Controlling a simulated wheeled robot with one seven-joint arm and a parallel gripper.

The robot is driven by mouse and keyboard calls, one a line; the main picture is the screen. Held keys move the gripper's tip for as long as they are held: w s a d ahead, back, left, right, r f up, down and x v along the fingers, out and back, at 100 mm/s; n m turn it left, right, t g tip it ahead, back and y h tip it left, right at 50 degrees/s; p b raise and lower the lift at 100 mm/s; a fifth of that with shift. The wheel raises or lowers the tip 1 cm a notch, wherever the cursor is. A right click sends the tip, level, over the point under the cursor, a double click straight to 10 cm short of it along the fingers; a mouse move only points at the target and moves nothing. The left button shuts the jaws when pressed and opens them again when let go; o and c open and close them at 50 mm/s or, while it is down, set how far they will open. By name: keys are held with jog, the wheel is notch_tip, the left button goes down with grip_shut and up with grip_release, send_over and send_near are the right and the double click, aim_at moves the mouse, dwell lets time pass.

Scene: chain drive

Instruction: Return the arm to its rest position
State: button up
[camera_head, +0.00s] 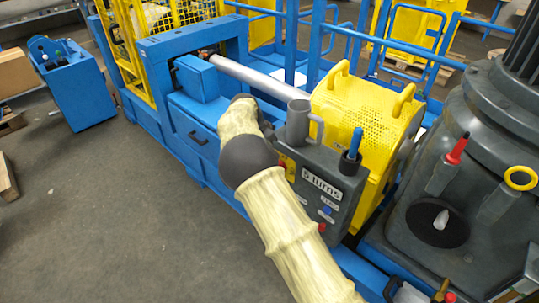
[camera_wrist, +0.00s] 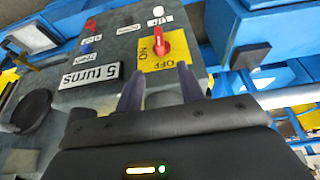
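My arm (camera_head: 295,238), in a cream sleeve with dark joints, reaches up from the bottom of the head view to the front of a grey control box (camera_head: 338,228). The gripper end is hidden there behind the arm. In the wrist view my gripper (camera_wrist: 161,88) has two dark fingers spread apart with nothing between them. Beyond the fingertips is a red rotary switch (camera_wrist: 165,46) on a yellow ON/OFF plate. A gap between the fingers and the switch is hard to judge. A "5 turns" label (camera_wrist: 90,75) is beside the plate.
A yellow perforated guard (camera_head: 365,115) stands behind the control box, with a grey mug-like cylinder (camera_head: 298,122) and a blue handle (camera_head: 355,142) at the box top. A blue machine frame (camera_head: 195,135) is left of the arm. Large grey machinery (camera_head: 480,140) stands right. Open floor (camera_head: 120,225) lies left.

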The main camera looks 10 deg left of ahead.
jog(key=shift+s+r, duration=0.15)
jog(key=shift+r, duration=0.2)
jog(key=s+d+r+n+g+y+p, duration=0.1)
jog(key=s+d+r+p, duration=0.1)
jog(key=s+d+r, duration=0.3)
jog(key=s+d+r+p, duration=0.1)
jog(key=s+d+p, duration=0.1)
jog(key=d, duration=0.5)
jog(key=s+d+r+n+g+y+p, duration=0.1)
jog(key=s+d+r, duration=0.25)
jog(key=d, duration=0.25)
jog(key=s+d+r+n+p, duration=0.2)
jog(key=s+d, duration=0.1)
jog(key=s, duration=0.8)
jog(key=s+d+r+n+t+y+p, duration=0.1)
jog(key=s+d+r+n+p, duration=0.2)
jog(key=s, duration=0.9)
jog(key=shift+n, duration=0.3)
